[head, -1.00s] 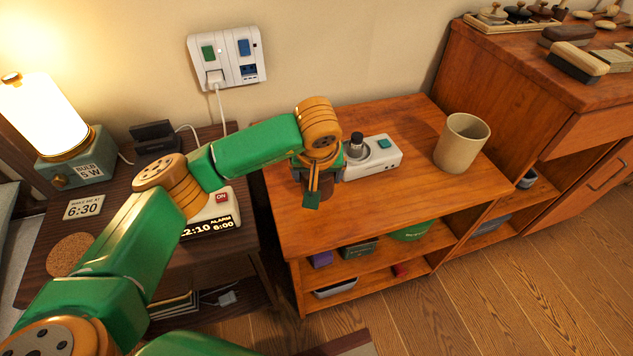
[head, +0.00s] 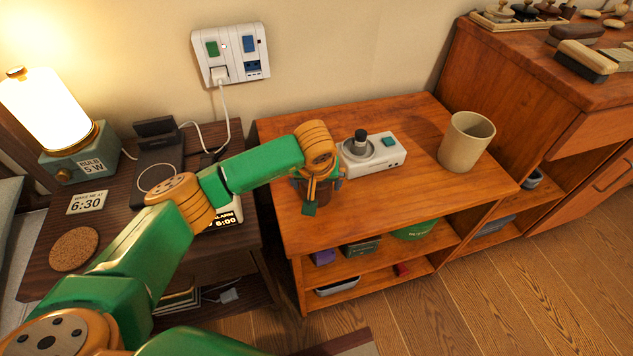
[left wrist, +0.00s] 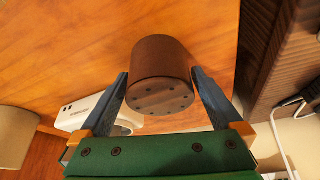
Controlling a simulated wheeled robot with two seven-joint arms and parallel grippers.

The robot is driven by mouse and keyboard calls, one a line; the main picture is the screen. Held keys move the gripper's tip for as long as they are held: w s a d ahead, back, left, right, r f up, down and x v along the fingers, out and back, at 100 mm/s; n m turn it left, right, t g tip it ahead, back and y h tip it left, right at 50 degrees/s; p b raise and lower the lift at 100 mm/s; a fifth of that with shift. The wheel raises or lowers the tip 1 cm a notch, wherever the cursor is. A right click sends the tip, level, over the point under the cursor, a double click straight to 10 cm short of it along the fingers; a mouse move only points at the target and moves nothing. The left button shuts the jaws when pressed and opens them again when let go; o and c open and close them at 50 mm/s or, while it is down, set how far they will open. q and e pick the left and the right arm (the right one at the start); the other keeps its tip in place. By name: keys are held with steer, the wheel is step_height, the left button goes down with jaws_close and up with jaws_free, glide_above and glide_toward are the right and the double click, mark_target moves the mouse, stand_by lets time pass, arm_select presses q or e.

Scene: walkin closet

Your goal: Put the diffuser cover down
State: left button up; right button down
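The diffuser cover is a dark brown cylinder with small holes in its end face; it shows large in the left wrist view (left wrist: 160,60) and small in the head view (head: 324,196). My left gripper (left wrist: 160,78) has one finger on each side of it, the tips close against its sides, and appears shut on it. The cover is upright over the front left of the wooden shelf top (head: 400,198); whether its base touches the wood is unclear. The white diffuser base (head: 372,154) with a dark bottle stands just behind. My right gripper is not in view.
A beige cup (head: 465,142) stands at the right of the shelf top, with bare wood in front. The nightstand at left holds a lit lamp (head: 45,110), a cork coaster (head: 74,249) and an alarm clock partly behind my arm. A taller cabinet (head: 540,110) rises at right.

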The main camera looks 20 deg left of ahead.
arm_select(q)
steer(key=p+v, duration=0.1)
steer(key=v, duration=1.1)
steer(key=shift+r, duration=0.1)
